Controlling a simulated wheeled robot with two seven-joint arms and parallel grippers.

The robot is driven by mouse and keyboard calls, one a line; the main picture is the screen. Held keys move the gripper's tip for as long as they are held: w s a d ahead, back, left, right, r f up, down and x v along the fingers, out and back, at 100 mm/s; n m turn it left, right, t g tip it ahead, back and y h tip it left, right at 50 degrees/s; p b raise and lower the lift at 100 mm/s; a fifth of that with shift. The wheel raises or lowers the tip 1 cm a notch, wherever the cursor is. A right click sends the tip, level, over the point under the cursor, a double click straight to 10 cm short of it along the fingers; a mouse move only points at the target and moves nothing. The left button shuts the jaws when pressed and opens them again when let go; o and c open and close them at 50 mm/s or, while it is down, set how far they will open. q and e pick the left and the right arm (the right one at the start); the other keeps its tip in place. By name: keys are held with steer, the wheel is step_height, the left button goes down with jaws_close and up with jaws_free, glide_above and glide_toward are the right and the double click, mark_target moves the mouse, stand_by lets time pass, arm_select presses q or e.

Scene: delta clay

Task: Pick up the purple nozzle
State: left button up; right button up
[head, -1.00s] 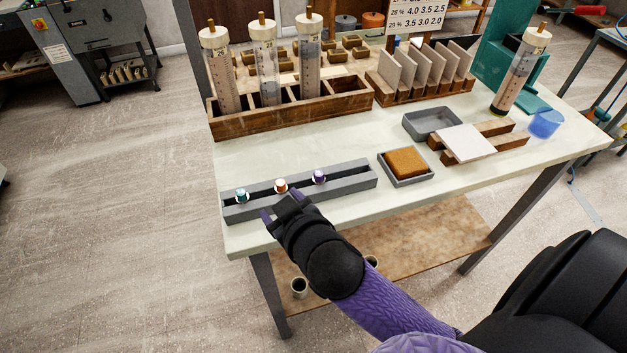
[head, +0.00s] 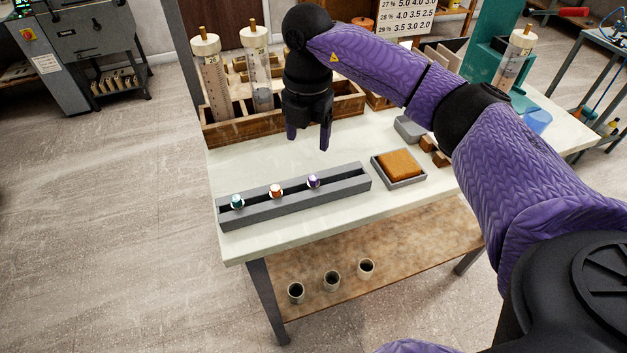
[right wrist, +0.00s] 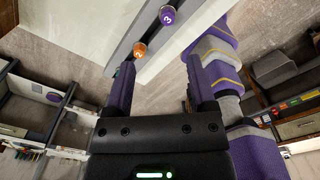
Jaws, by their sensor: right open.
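The purple nozzle (head: 313,181) sits at the right of a row of three in the long grey rack (head: 295,197). An orange nozzle (head: 276,191) is in the middle and a teal nozzle (head: 237,201) at the left. My right gripper (head: 308,147) is open and empty, pointing down above the table, behind the rack and higher than the purple nozzle. In the right wrist view the purple nozzle (right wrist: 168,16), marked 3, and the orange nozzle (right wrist: 140,49), marked 2, show beyond the open fingers (right wrist: 160,75). My left gripper is not in view.
A grey tray with an orange-brown sponge (head: 400,163) stands right of the rack. A wooden crate with clay-filled tubes (head: 209,70) stands behind my right gripper. Several small cups sit on the lower shelf (head: 400,232). The white tabletop (head: 237,165) is bare left of the gripper.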

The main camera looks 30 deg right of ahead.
mark_target(313, 177)
steer(key=f, duration=0.3)
steer(key=f+b, duration=0.1)
steer(key=f, duration=0.2)
steer(key=f+b, duration=0.1)
steer(key=f, duration=0.3)
steer(key=shift+s+d, duration=0.35)
steer(key=shift+r, duration=0.15)
jaws_close()
